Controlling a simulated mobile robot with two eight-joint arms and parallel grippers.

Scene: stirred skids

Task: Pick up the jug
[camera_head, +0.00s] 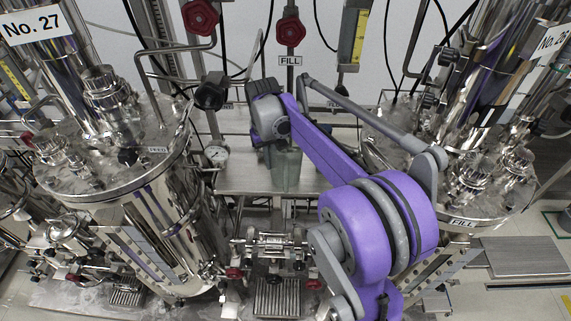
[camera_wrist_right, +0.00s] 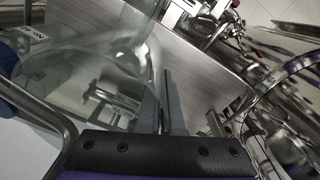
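The jug (camera_wrist_right: 100,65) is clear and see-through, and fills the left of the right wrist view. In the head view the jug (camera_head: 288,172) is a faint grey-green shape at the metal table, partly hidden by my right arm. My right gripper (camera_wrist_right: 164,95) has its two grey fingers close together, with the jug's thin clear wall between them; one finger shows through the jug. In the head view my right gripper (camera_head: 283,146) is above the jug, its fingertips hard to make out. I cannot tell whether the jug touches the table. My left gripper is not in view.
A metal table (camera_head: 240,178) lies between a steel tank marked No. 27 (camera_head: 105,165) on the left and another steel tank (camera_head: 480,190) on the right. Red valve knobs (camera_head: 290,31) and pipes stand behind.

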